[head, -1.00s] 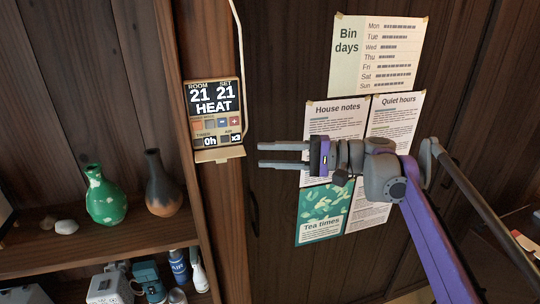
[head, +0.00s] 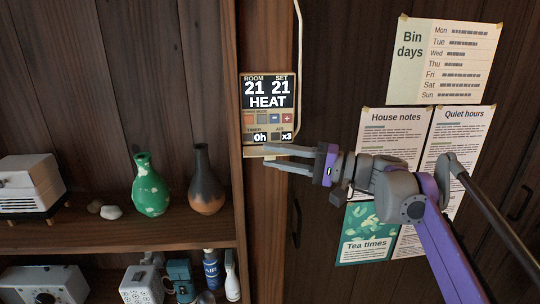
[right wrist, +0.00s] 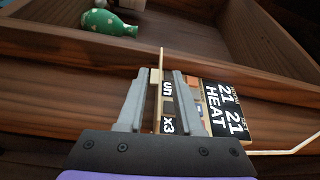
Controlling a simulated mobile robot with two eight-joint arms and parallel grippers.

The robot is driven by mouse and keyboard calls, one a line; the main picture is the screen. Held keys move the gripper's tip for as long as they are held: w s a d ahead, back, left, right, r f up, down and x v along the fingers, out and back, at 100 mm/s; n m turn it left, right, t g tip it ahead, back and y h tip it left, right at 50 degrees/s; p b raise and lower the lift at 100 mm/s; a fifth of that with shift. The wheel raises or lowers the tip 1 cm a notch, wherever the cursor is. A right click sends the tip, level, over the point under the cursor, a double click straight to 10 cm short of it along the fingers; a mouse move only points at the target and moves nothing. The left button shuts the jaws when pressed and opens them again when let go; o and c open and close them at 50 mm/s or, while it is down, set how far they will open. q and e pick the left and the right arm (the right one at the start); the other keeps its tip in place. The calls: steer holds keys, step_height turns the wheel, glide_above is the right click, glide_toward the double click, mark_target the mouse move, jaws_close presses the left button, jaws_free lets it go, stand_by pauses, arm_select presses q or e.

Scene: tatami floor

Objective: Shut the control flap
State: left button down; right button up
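The control panel (head: 268,90) is on a wooden post and reads ROOM 21, SET 21, HEAT. Its flap (head: 252,152) hangs open at the lower edge, sticking outward, and is partly hidden by my right gripper. My right gripper (head: 267,156) is open, with its fingertips at the flap just under the panel. In the right wrist view the flap (right wrist: 160,75) shows as a thin pale edge between the two spread fingers (right wrist: 155,95). I cannot tell whether a finger touches it. The panel's display (right wrist: 225,110) lies right of the fingers there. My left gripper is not in view.
A shelf (head: 120,233) left of the post holds a green vase (head: 151,185), a dark vase (head: 206,180) and a white appliance (head: 30,185). Paper notices (head: 445,60) hang on the dark wall at right. A pale cable (head: 299,40) runs up from the panel.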

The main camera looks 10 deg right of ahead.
steer(key=shift+x, duration=0.75)
jaws_close()
